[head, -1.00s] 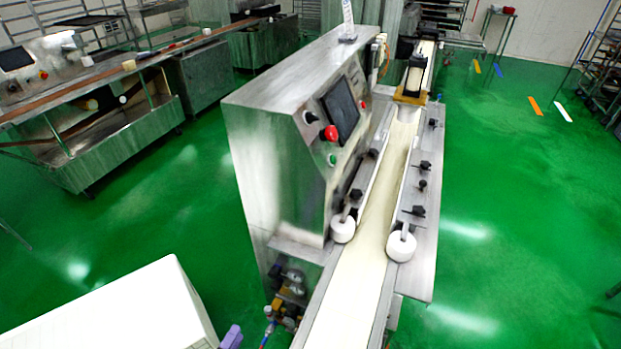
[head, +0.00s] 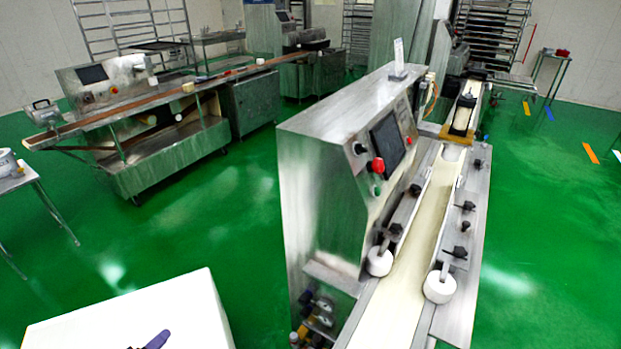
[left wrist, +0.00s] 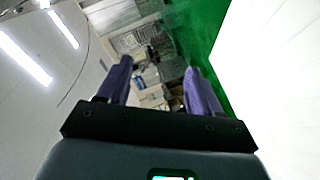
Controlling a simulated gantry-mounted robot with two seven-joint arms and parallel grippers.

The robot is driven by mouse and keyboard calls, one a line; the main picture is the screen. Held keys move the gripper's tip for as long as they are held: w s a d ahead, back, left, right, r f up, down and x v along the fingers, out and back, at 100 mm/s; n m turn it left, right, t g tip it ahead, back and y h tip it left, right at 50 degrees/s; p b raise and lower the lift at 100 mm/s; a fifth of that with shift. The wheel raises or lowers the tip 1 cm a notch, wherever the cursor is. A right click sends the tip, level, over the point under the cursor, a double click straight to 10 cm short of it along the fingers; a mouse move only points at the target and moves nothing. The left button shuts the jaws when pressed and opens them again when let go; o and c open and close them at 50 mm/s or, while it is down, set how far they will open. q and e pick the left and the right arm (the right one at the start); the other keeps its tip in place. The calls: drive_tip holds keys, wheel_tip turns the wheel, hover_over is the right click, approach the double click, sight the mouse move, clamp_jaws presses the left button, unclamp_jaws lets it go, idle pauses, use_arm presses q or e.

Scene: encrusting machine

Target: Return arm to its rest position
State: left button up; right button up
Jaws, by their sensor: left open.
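My left gripper (head: 154,341) shows only as a purple fingertip at the bottom edge of the head view, in front of the white box-like surface (head: 190,310). In the left wrist view its two purple fingers (left wrist: 158,82) stand apart with nothing between them. The rest of the left arm is out of the head view. My right gripper is in neither view. The encrusting machine (head: 330,190), a steel cabinet with a dark screen and red button, stands right of centre, apart from the left gripper.
A pale conveyor belt (head: 413,265) with white rollers runs along the machine's right side. Another steel line (head: 150,150) stands at the back left. A small table (head: 22,180) is at the left edge. Green floor (head: 215,225) is open between them.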

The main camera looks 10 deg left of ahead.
use_arm(q)
drive_tip(key=s+d+r+m+g+y, duration=0.4)
drive_tip(key=s+d+r+m+g, duration=0.25)
drive_tip(key=s+d, duration=0.45)
drive_tip(key=s+d+r+m+g+y, duration=0.5)
drive_tip(key=s+d+m, duration=0.35)
drive_tip(key=s, duration=0.35)
drive_tip(key=d+n+h, duration=0.4)
drive_tip(key=d, duration=0.5)
wheel_tip(320, 180, up, 42)
drive_tip(key=p, duration=4.1)
drive_tip(key=shift+p, duration=0.3)
drive_tip(key=shift+s+f, duration=0.15)
drive_tip(key=shift+f, duration=0.05)
